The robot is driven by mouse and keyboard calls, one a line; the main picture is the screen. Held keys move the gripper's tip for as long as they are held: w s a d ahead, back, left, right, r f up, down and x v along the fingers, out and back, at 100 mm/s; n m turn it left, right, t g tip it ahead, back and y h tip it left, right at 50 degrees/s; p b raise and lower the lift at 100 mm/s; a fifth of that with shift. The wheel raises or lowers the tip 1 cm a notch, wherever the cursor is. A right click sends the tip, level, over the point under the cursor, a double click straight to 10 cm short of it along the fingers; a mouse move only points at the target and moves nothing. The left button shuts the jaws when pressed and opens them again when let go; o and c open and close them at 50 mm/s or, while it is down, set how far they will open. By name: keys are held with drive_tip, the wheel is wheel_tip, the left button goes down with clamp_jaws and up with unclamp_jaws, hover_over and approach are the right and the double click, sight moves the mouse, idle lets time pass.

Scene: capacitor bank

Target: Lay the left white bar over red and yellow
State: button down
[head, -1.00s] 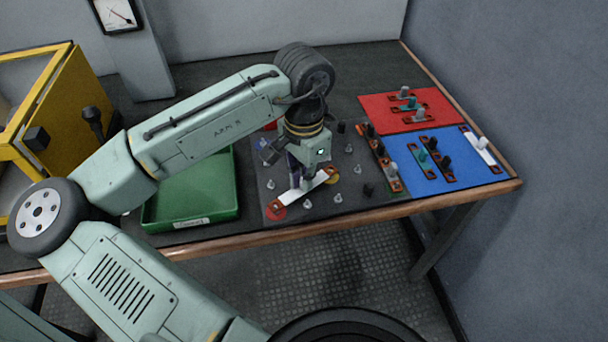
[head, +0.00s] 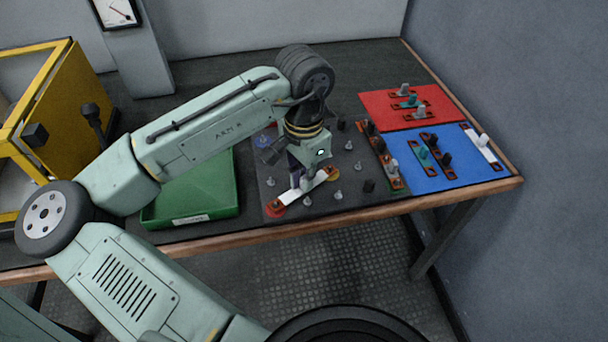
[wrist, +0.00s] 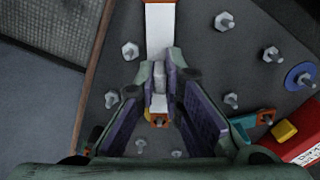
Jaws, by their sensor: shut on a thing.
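A white bar (head: 300,194) with orange-brown ends is in my gripper (head: 303,184) over the dark board. Its near-left end is at the red disc (head: 275,212), and its far-right end is at the yellow disc (head: 333,175). I cannot tell whether its ends rest fully on the posts. In the wrist view the bar (wrist: 160,32) runs up from between the fingers (wrist: 159,88), which are shut on its grey handle. Most of the yellow disc is hidden. Another white bar (head: 480,147) lies at the right of the blue mat.
Several metal posts stand on the dark board (head: 318,206) around the bar. A green tray (head: 215,205) is to the left. The blue mat (head: 463,175) and red mat (head: 378,111) hold other bars. More bars stand along the board's right edge (head: 384,155).

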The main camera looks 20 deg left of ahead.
drive_tip(key=shift+f, duration=0.1)
drive_tip(key=c, duration=1.6)
unclamp_jaws()
drive_tip(key=shift+c, duration=0.2)
wheel_tip(320, 180, up, 12)
